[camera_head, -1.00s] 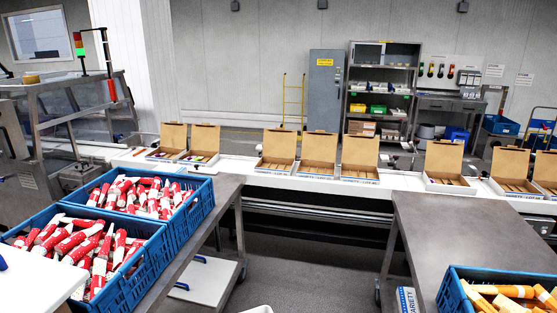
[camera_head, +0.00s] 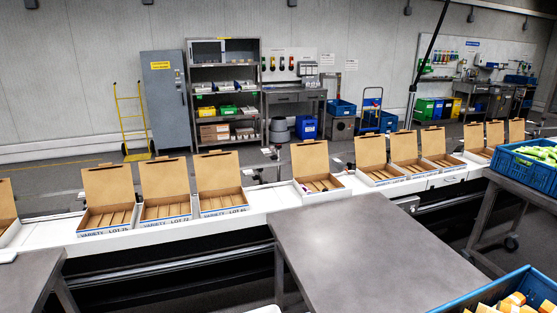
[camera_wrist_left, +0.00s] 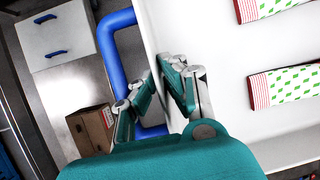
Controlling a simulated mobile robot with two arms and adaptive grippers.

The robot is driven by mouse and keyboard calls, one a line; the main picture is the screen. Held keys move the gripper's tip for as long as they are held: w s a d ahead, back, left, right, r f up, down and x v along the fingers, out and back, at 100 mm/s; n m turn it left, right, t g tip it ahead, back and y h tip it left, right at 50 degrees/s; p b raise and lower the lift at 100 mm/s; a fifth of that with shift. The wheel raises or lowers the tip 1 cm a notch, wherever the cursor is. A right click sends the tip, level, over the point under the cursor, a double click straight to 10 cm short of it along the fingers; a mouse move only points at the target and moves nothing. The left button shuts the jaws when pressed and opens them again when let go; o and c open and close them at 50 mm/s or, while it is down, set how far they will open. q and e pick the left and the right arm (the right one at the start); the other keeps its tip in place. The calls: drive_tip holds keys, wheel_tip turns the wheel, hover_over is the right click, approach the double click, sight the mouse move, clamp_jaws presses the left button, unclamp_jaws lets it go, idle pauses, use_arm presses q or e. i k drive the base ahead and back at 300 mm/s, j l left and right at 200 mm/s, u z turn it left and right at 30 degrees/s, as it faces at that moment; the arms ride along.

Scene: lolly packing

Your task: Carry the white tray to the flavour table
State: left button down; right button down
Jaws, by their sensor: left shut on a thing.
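The white tray (camera_wrist_left: 225,50) fills the right of the left wrist view. Two wrapped lollies, white with green marks and red striped ends, lie in it: one at the top (camera_wrist_left: 270,8) and one lower (camera_wrist_left: 285,85). A blue loop handle (camera_wrist_left: 108,55) stands out from its side. The exact contact is partly hidden by the fingers. Neither gripper shows in the head view. Which table is the flavour table cannot be told.
A bare grey table (camera_head: 370,240) stands ahead, with a blue crate (camera_head: 515,285) of orange-wrapped items at its right. A white conveyor (camera_head: 265,213) with open variety boxes runs behind it. Another blue crate (camera_head: 530,170) holds green items. A cardboard box (camera_wrist_left: 90,130) is below the tray.

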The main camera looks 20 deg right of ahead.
sight(330, 253)
drive_tip(key=i+z, duration=0.45)
drive_tip(key=i+j+z, duration=0.25)
drive_tip(key=z, duration=0.15)
drive_tip(key=i+j+z, duration=1.05)
drive_tip(key=j+z, duration=0.3)
drive_tip(key=i+j+z, duration=0.1)
drive_tip(key=j+z, duration=0.3)
drive_tip(key=j, duration=0.2)
drive_tip(key=j+z, duration=0.45)
drive_tip(key=j, duration=0.2)
drive_tip(key=i, duration=0.05)
